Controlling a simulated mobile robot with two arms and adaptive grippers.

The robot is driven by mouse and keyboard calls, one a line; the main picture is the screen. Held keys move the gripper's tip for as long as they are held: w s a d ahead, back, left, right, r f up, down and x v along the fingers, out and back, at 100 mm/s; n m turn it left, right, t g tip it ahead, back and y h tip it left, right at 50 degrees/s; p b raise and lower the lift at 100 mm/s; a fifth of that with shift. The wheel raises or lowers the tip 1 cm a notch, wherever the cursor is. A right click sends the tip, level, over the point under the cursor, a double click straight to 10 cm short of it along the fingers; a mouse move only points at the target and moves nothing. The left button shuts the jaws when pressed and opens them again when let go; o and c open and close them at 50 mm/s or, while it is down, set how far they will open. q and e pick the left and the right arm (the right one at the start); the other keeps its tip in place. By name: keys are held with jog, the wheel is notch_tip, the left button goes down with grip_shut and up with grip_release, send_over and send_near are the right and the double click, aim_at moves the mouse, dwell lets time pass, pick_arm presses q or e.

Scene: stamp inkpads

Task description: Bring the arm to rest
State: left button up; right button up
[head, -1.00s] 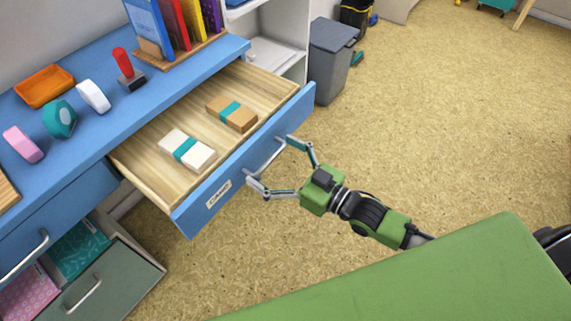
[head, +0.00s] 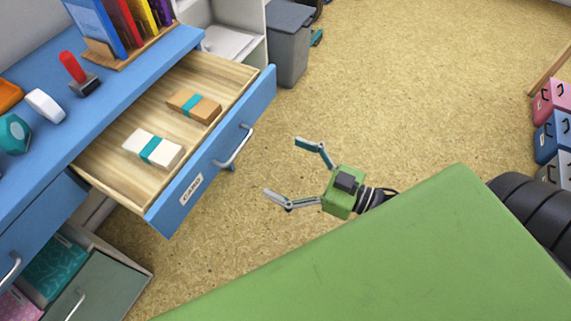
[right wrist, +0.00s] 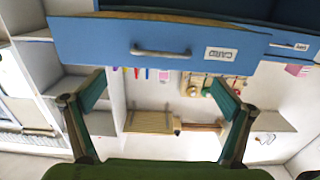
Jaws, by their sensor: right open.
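My right gripper (head: 289,168) is open and empty over the floor, to the right of the pulled-out blue drawer (head: 212,155) and apart from its handle (head: 235,148). The drawer bears a "CARD" label and holds a white banded stack (head: 153,148) and a brown banded stack (head: 194,106). In the right wrist view the two fingers (right wrist: 157,95) stand wide apart, with the drawer handle (right wrist: 160,53) beyond them and nothing between them. My left gripper is not in view.
A blue desk (head: 130,75) carries a red-handled stamp (head: 76,72), a white roll (head: 45,105) and a teal roll (head: 14,134). A lower green drawer (head: 95,290) also stands open. A grey bin (head: 288,45) stands behind.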

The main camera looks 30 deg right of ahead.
dwell(0.4)
